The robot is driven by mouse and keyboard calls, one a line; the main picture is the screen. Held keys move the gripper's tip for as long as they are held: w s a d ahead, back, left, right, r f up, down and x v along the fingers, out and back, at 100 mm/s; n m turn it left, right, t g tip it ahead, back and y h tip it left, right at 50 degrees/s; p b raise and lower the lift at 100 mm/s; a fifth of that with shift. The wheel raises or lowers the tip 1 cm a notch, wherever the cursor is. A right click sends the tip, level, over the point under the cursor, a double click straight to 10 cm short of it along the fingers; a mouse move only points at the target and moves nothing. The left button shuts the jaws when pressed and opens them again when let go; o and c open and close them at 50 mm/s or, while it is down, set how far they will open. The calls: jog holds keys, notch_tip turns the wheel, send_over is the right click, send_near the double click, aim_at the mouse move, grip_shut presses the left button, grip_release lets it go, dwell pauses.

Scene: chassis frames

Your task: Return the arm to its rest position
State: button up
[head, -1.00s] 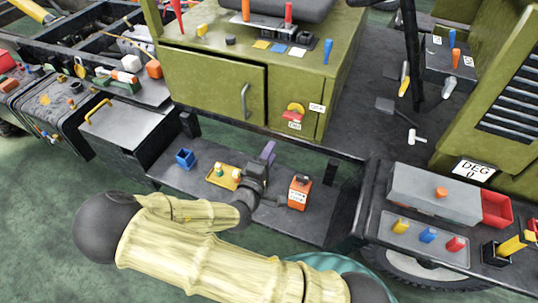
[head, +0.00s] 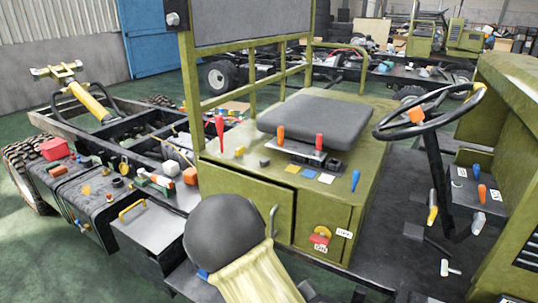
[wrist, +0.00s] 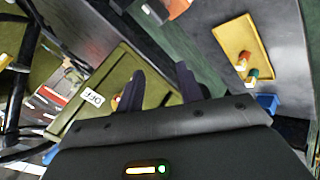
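My arm shows in the head view as a dark round joint (head: 226,240) and a cream link (head: 262,283) running down out of the bottom edge. The joint stands in front of the green cabinet's lower left. My gripper is outside the head view. In the wrist view my gripper (wrist: 160,84) has its two dark fingers apart, with nothing seen held between them. The fingers are near the green cabinet panel with an OFF label (wrist: 93,97); whether they touch it I cannot tell.
In the wrist view a yellow tray (wrist: 228,36) with small parts and a blue cup (wrist: 267,103) lie right of the fingers. An orange box (wrist: 178,6) is at the top. The head view shows a seat (head: 315,121), steering wheel (head: 428,120) and levers near the cabinet.

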jog(key=s+d+r+m+g+y+p, duration=0.2)
jog(key=s+r, duration=0.3)
jog(key=r, duration=0.4)
jog(key=s+d+r+m+g+y+p, duration=0.2)
jog(key=s+r, duration=0.4)
jog(key=r, duration=0.4)
jog(key=shift+s+d+r+m+g+y+p, duration=0.35)
jog(key=shift+d+m+y+p, duration=0.2)
jog(key=shift+m+p, duration=0.25)
